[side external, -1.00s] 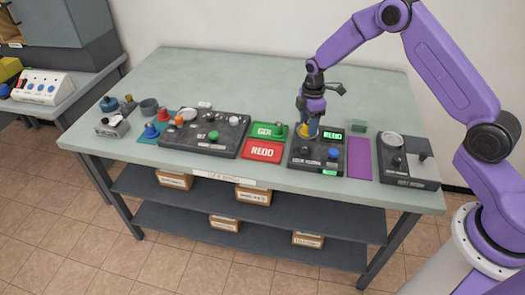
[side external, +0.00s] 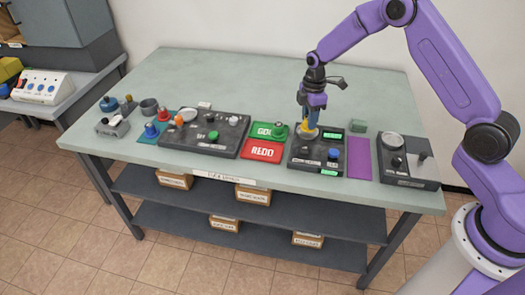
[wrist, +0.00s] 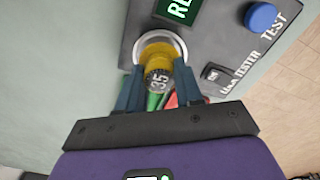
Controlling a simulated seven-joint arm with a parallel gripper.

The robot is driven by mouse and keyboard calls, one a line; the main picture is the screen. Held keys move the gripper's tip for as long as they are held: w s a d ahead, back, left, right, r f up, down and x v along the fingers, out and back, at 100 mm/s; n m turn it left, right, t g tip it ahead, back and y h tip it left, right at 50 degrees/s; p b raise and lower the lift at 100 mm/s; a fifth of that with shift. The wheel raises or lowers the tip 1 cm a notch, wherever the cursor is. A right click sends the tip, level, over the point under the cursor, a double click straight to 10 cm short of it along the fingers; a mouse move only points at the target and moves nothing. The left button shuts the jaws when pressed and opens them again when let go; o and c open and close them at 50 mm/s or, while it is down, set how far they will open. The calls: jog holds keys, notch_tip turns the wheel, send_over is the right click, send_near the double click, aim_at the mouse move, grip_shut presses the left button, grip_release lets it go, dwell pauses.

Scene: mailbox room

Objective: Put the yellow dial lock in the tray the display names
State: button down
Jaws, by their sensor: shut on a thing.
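My gripper (side external: 310,122) is shut on the yellow dial lock (side external: 306,134) at the back left of the lock tester (side external: 299,162). In the wrist view the lock (wrist: 157,50) has a dark dial reading 35 and overlaps a silver ring on the tester; I cannot tell whether it is seated or just above it. The tester's lit green display (side external: 332,137) shows letters starting "RE" in the wrist view (wrist: 178,9); the rest is cut off. Left of the tester are the green GO! tray (side external: 262,133) and the red REDO tray (side external: 262,151).
A blue button (side external: 334,153) is on the tester. A knob stands at the back of the green tray. A purple mat (side external: 360,158) and a dark device (side external: 408,163) lie to the right. A dark panel with knobs (side external: 203,140) is further left. The back of the table is clear.

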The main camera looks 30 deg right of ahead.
jog(key=shift+r, duration=1.25)
jog(key=shift+w+a+f, duration=0.8)
jog(key=shift+a+f, duration=0.05)
jog(key=shift+a, duration=2.15)
jog(key=shift+w+a+f, duration=0.8)
jog(key=shift+w+a, duration=0.05)
jog(key=shift+a, duration=2.2)
jog(key=shift+w+a+f, duration=0.8)
jog(key=shift+a+f, duration=0.05)
jog(key=shift+a, duration=2.15)
jog(key=shift+f, duration=1.2)
jog(key=shift+c, duration=2.1)
grip_release()
